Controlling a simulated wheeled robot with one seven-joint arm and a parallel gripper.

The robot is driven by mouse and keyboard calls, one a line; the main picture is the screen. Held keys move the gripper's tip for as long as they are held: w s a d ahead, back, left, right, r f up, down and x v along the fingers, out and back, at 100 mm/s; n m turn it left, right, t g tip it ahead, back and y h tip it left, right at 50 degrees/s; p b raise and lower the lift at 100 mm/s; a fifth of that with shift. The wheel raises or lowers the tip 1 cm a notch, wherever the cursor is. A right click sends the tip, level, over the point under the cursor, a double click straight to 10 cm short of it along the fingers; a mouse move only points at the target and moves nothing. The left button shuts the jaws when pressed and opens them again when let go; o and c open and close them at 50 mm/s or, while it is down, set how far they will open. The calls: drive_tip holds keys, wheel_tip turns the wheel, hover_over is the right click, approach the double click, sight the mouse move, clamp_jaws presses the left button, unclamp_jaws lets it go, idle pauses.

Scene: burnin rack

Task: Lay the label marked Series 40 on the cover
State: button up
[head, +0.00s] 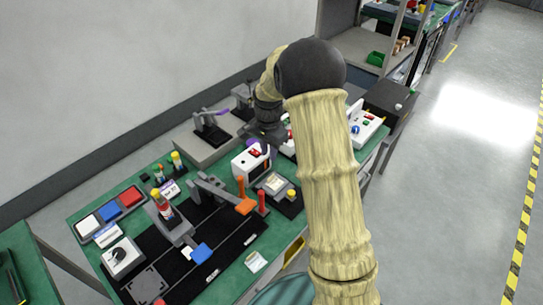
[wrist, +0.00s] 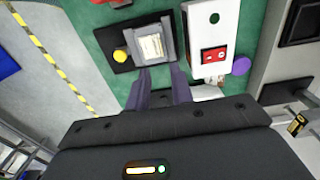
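My gripper (wrist: 159,78) is open in the wrist view, with its two dark fingers apart and nothing seen between them. Just beyond the fingertips is a pale, printed flat piece, possibly the cover (wrist: 151,48), in a grey holder on a black base with a yellow button. In the head view this holder (head: 274,184) sits right of the middle of the bench. A small white card, possibly a label (head: 256,262), lies on the green bench near its front edge. No print is readable, so I cannot tell which label is Series 40. My arm hides the fingertips in the head view.
A white box (wrist: 212,30) with a red switch stands right of the holder in the wrist view, beside a purple disc (wrist: 241,66).

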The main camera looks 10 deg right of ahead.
drive_tip(key=s+r+n+t, duration=0.1)
drive_tip(key=s+r+n, duration=0.1)
drive_tip(key=s, duration=0.5)
drive_tip(key=s+r+n, duration=0.2)
drive_tip(key=s+n, duration=0.3)
drive_tip(key=s, duration=0.3)
drive_tip(key=s+r+n+t, duration=0.1)
drive_tip(key=s+n, duration=0.3)
drive_tip(key=s, duration=0.4)
drive_tip(key=shift+r+t, duration=0.3)
drive_tip(key=shift+r, duration=0.6)
